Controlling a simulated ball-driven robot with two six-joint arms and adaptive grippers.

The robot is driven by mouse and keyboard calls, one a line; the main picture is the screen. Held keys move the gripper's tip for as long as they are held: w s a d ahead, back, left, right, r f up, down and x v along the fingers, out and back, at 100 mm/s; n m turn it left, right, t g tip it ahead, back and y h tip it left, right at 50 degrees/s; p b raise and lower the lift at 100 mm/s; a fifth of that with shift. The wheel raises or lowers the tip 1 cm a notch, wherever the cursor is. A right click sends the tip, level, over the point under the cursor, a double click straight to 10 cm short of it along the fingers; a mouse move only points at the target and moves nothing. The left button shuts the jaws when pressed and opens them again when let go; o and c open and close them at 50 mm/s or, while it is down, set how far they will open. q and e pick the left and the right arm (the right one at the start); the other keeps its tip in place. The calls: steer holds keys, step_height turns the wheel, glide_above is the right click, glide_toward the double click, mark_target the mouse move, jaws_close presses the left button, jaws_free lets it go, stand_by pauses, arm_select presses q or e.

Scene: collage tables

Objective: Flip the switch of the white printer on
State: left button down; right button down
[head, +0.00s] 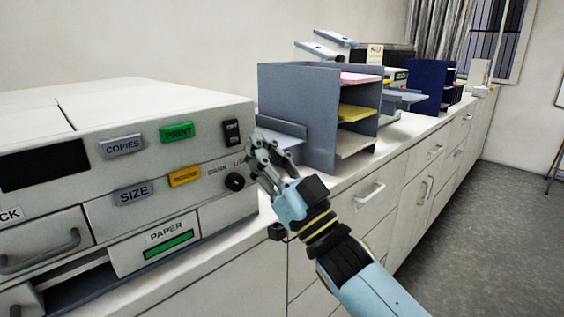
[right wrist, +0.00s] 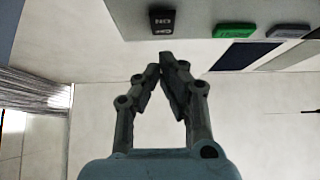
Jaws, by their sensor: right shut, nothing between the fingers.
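The white printer (head: 60,118) stands on the counter at the left of the head view. Its black switch (head: 232,132) with small white lettering is at the upper right of the front panel, right of the green PRINT button. The switch (right wrist: 162,20) also shows at the top of the right wrist view. My right gripper (head: 256,143) is shut and empty, just right of the switch and in front of the panel's right edge. In the wrist view its fingertips (right wrist: 167,62) are apart from the switch. Which way the switch is set is too small to tell. My left gripper is out of view.
A black knob (head: 235,182) sits below the switch, near the gripper. COPIES (head: 122,146) and PRINT (head: 177,132) buttons are to the left. A grey paper organizer (head: 298,110) stands close behind the gripper. The floor (head: 490,220) at the right is clear.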

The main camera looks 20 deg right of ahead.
mark_target(234, 125)
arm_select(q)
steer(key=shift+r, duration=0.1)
arm_select(e)
steer(key=shift+w+a+f, duration=0.15)
steer(key=shift+w+a, duration=0.05)
steer(key=shift+w, duration=0.3)
steer(key=shift+w+a+f, duration=0.15)
steer(key=shift+w, duration=0.35)
steer(key=shift+w+a+f, duration=0.15)
steer(key=shift+w+a, duration=0.05)
steer(key=shift+w, duration=0.3)
